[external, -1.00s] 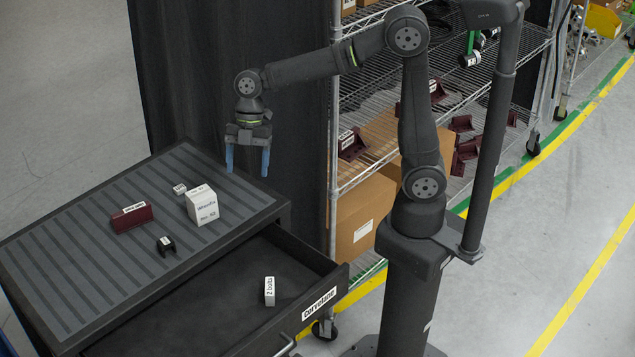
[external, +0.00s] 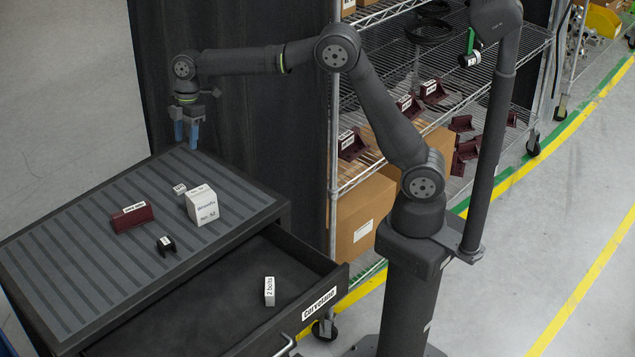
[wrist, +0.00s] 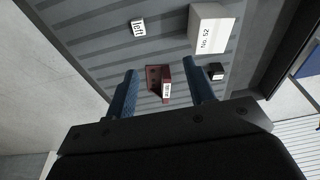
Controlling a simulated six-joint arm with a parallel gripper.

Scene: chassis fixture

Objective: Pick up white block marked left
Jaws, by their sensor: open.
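The small white block marked left (external: 180,189) lies on the ribbed top of the dark cabinet, just left of a larger white box. In the wrist view the small block (wrist: 138,27) sits near the top, with its black lettering showing. My gripper (external: 187,142) has blue fingers that point down, above the far side of the cabinet top and well clear of the block. In the wrist view my gripper (wrist: 161,82) is open and empty, with the block beyond the fingertips.
The larger white box (external: 202,205) stands close beside the small block. A dark red labelled part (external: 132,216) and a small black part (external: 166,245) lie nearby. An open drawer (external: 230,300) below holds a white block marked 2 bolts (external: 269,291). Wire shelving (external: 440,110) stands to the right.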

